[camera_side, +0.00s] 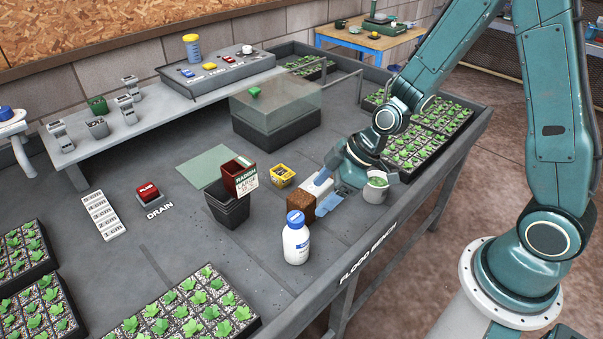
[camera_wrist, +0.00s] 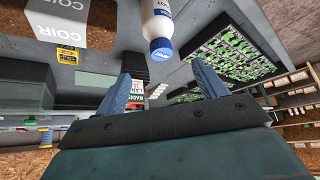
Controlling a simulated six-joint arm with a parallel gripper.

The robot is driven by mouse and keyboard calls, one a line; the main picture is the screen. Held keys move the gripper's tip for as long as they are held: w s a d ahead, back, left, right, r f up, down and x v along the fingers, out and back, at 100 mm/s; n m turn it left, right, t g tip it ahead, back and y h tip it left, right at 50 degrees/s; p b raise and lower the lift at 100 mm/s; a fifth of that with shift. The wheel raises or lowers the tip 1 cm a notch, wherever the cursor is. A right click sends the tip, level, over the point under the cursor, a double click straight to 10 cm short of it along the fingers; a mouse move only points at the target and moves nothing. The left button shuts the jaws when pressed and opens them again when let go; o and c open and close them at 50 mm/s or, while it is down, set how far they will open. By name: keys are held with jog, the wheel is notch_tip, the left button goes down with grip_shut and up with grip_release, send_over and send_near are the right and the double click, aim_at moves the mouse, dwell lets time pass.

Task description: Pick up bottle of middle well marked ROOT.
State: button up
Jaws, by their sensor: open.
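A white bottle (camera_side: 296,243) with a blue cap stands upright on the bench near its front edge in the side view. In the wrist view the bottle (camera_wrist: 158,20) appears upside down at the top centre, and its blue cap seems to read ROOT. My gripper (camera_side: 325,190) is low over the bench, right of the bottle and beside the coir block. In the wrist view my gripper (camera_wrist: 161,72) has its two blue fingers spread with nothing held; the bottle is beyond them, apart from both. The wells cannot be made out clearly.
A brown coir block (camera_side: 300,207) lies between the bottle and my gripper. A white pot with a seedling (camera_side: 375,192) is close by my wrist.

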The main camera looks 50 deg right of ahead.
send_near(284, 234)
jog(key=shift+w+f, duration=0.3)
jog(key=shift+f, duration=0.2)
jog(key=shift+w+f, duration=0.3)
jog(key=shift+f, duration=0.2)
jog(key=shift+a+f, duration=0.1)
jog(key=shift+x, duration=2.5)
jog(key=shift+s, duration=0.1)
grip_shut()
